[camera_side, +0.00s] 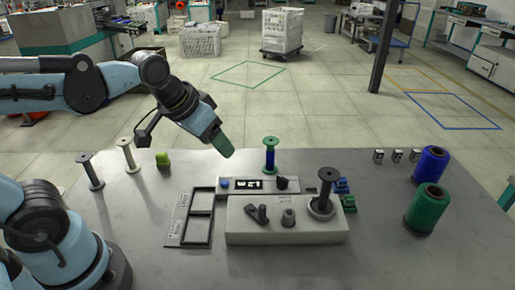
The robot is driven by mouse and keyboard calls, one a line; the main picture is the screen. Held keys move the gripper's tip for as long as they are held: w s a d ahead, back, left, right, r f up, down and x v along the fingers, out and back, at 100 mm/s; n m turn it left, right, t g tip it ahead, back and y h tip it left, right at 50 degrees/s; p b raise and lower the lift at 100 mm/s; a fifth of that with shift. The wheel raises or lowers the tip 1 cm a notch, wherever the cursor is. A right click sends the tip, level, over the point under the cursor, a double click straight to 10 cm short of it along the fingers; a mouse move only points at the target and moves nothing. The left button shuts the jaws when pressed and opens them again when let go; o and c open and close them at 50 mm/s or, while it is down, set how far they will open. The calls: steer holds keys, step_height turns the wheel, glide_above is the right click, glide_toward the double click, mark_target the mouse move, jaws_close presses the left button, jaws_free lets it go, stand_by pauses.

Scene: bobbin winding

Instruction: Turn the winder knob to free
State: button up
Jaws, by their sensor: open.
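The winder (285,233) is a pale box at the middle of the table. On its top are a dark lever-like knob (257,214), a grey round knob (288,218) and, at the right, a grey bobbin (323,193) standing upright. A display box (258,185) with a blue button and a small black knob (282,183) sits just behind it. I cannot tell which is the winder knob or read its setting. My gripper (226,148) is open, tilted down to the right, above the table's back edge. It is apart from the winder and touches nothing; its fingers are partly hidden.
A blue-wound bobbin with green ends (270,157) stands behind the display box. An empty tray (183,232) lies left of the winder. Blue (430,165) and green (426,209) spools stand right.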

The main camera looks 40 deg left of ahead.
steer(key=w+d+r+g, duration=0.2)
steer(key=w+d+g, duration=0.15)
steer(key=w, duration=0.45)
steer(key=g, duration=0.3)
glide_above(283, 177)
step_height(283, 177, down, 4)
steer(key=shift+t, duration=0.25)
step_height(283, 177, down, 11)
steer(key=shift+s+f, duration=0.1)
steer(key=shift+c, duration=0.2)
steer(key=c, duration=1)
